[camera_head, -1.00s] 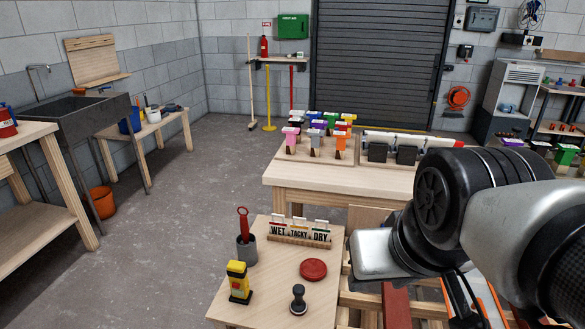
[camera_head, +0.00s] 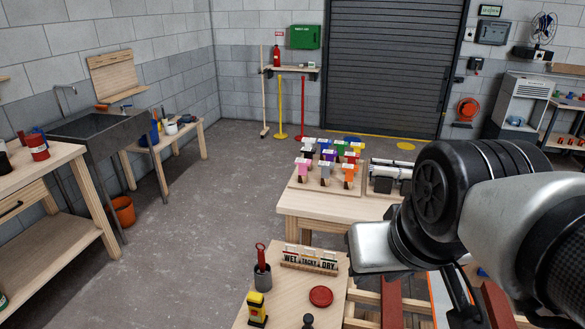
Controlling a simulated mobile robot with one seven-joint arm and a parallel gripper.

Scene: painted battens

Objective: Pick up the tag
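A small wooden rack (camera_head: 309,262) lettered WET, TACKY and DRY stands on the small low table in front of me. Small pale tags (camera_head: 311,252) with coloured parts stand upright in it, behind the lettering. I cannot tell which one the task means. My arm reaches in from the right, with its silver and black links to the right of the rack and apart from it. My gripper's fingers cannot be made out, so I cannot see whether they hold anything.
The low table (camera_head: 283,300) also bears a grey cup (camera_head: 262,277) with a red-handled tool, a yellow bottle (camera_head: 256,310), a red disc (camera_head: 321,296) and a dark knobbed stamp (camera_head: 308,321). Behind it, a workbench (camera_head: 290,200) carries several coloured brushes. Open floor lies left.

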